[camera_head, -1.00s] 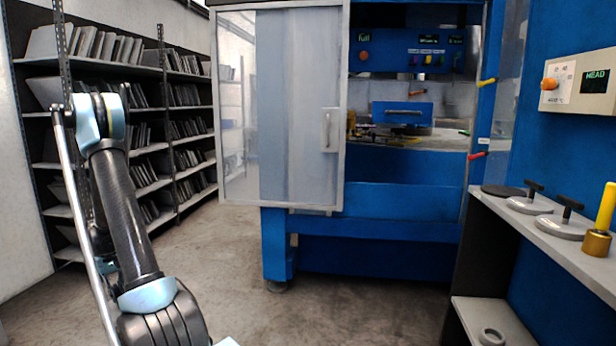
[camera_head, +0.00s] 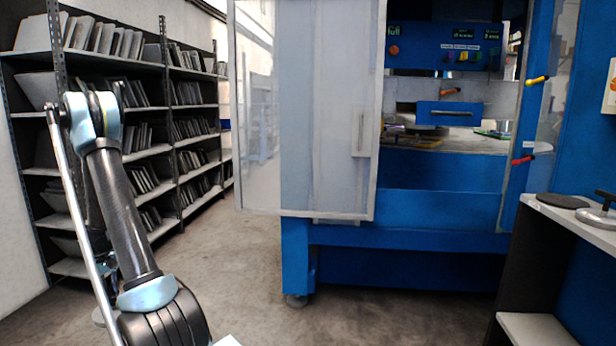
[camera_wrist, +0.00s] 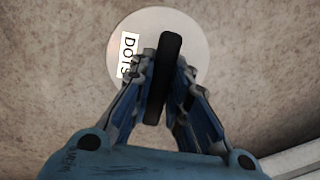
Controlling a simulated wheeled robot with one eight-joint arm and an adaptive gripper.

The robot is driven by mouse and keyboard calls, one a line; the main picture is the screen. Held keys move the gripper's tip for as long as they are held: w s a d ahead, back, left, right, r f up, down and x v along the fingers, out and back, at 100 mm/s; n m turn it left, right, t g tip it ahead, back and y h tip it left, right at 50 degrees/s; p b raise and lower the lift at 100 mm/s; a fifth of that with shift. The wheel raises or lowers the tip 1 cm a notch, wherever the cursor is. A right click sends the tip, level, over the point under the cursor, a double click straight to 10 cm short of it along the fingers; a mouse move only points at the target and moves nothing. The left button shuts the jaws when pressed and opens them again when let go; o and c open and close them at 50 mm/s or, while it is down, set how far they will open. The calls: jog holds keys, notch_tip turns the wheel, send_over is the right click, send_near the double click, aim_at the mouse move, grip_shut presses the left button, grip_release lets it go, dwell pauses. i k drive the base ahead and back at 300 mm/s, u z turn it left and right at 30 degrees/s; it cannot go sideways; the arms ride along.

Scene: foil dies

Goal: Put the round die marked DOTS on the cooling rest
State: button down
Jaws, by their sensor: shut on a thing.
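In the wrist view, the round die marked DOTS (camera_wrist: 195,30) is a pale disc with a white label and a black upright bar handle. My gripper (camera_wrist: 163,75) is shut on that handle, with a finger on either side, and the die hangs over the concrete floor. In the head view neither my gripper nor this die shows; only my arm shows at the left. A flat dark disc (camera_head: 562,201) lies on the side shelf at the right; I cannot tell whether it is the cooling rest.
Another handled die (camera_head: 598,217) sits on the side shelf (camera_head: 590,233), cut by the picture edge. The blue press (camera_head: 400,235) stands ahead, its pale sliding door (camera_head: 325,110) beside an opening. A rack of plates (camera_head: 150,130) lines the left. Floor between is clear.

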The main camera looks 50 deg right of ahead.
aim_at(563, 199)
jog(key=u, duration=0.05)
jog(key=i, duration=0.75)
jog(key=z, duration=3.3)
jog(key=i, duration=0.85)
